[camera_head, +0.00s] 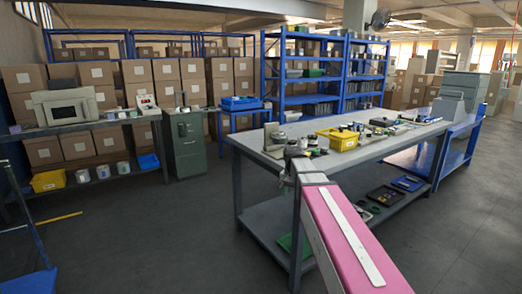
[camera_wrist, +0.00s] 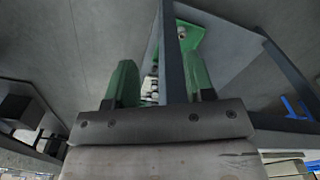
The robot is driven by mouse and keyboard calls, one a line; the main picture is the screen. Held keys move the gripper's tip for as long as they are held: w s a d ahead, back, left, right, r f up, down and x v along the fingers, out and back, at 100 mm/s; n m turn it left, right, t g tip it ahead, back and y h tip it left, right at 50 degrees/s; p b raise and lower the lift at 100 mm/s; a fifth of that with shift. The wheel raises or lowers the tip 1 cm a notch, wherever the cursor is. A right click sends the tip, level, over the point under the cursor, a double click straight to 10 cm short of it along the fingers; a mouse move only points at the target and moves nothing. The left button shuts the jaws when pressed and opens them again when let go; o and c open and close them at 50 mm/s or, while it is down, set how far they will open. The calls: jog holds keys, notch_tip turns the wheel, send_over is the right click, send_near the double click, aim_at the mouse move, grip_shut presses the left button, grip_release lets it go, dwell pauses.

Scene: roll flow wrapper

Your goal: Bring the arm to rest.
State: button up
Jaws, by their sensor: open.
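My gripper (camera_wrist: 160,75) shows in the wrist view as two green fingers set well apart. It is open, and I see nothing held between them. Beyond the fingers are a dark upright post (camera_wrist: 172,55) and a green piece (camera_wrist: 188,42) with small pale things by it. How far these are from the fingertips I cannot tell. In the head view the fingers cannot be made out clearly.
A long workbench (camera_head: 262,177) with a yellow bin (camera_head: 338,139) and many small items stands at centre right in the head view. A green cabinet (camera_head: 187,146), blue shelving (camera_head: 345,77) and stacked boxes stand behind. Open floor (camera_head: 150,235) lies at left.

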jog(key=s+d+f+n, duration=0.2)
jog(key=s+d+f, duration=0.1)
jog(key=s+f, duration=0.5)
jog(key=s+d+f+n, duration=0.3)
jog(key=s+f, duration=0.6)
jog(key=f, duration=0.2)
jog(key=shift+n, duration=0.3)
